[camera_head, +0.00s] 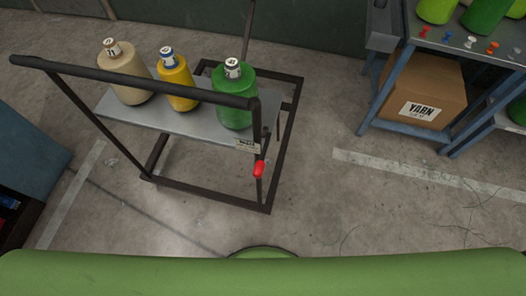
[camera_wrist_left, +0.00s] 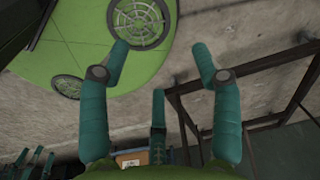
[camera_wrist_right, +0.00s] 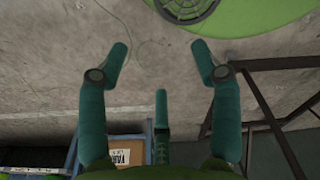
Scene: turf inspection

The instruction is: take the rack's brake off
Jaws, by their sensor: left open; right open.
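The rack (camera_head: 272,192) is a dark metal frame with a grey shelf, standing on the floor left of centre in the head view. Its red brake handle (camera_head: 259,169) is at the near right post, below the shelf's corner. Tan, yellow and green yarn cones stand on the shelf. Part of the rack's frame also shows in the left wrist view (camera_wrist_left: 262,122) and in the right wrist view (camera_wrist_right: 265,108). My left gripper (camera_wrist_left: 160,48) is open and empty. My right gripper (camera_wrist_right: 164,50) is open and empty. Neither gripper shows in the head view.
A blue-framed table (camera_head: 371,120) stands at the right, with a cardboard yarn box (camera_head: 430,83) beneath its top. A blue cabinet (camera_head: 30,140) is at the left edge. The concrete floor between rack and table is clear apart from thin green threads.

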